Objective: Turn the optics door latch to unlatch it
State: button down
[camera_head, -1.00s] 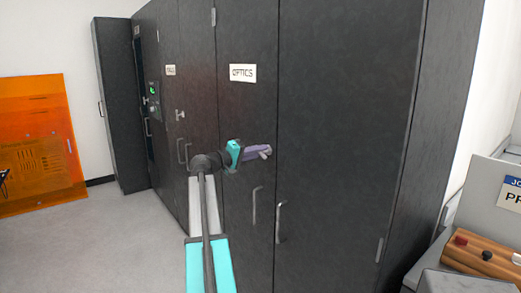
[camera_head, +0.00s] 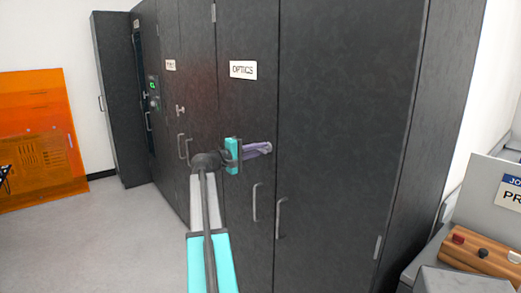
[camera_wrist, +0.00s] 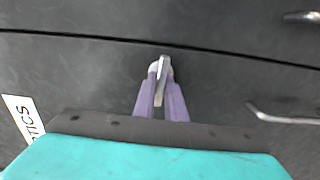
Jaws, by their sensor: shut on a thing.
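The tall dark cabinet door with the "OPTICS" sign (camera_head: 243,69) stands in front of me. My gripper (camera_head: 262,149), with purple fingers, is at the door's right edge below the sign. In the wrist view, my gripper (camera_wrist: 162,90) has its fingers on both sides of the silver optics door latch (camera_wrist: 161,78), shut on it. The latch's lever points roughly across the door seam's direction, slightly tilted. In the head view the fingers mostly hide the latch. The optics door looks closed.
Vertical handles of the optics door (camera_head: 255,202) and the neighbouring door (camera_head: 281,218) are below my gripper. Another cabinet with a small latch (camera_head: 180,110) is to the left. A counter with a wooden block (camera_head: 484,256) stands at the right. Floor at left is clear.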

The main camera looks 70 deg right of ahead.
jog(key=c, duration=1.9)
grip_release()
jog(key=shift+s+f, duration=0.1)
jog(key=shift+s, duration=0.1)
jog(key=shift+o, duration=0.4)
jog(key=shift+w, duration=0.1)
jog(key=shift+w+a, duration=0.1)
jog(key=b+v, duration=0.2)
jog(key=v, duration=1.1)
jog(key=shift+a, duration=0.3)
jog(key=shift+w, duration=0.1)
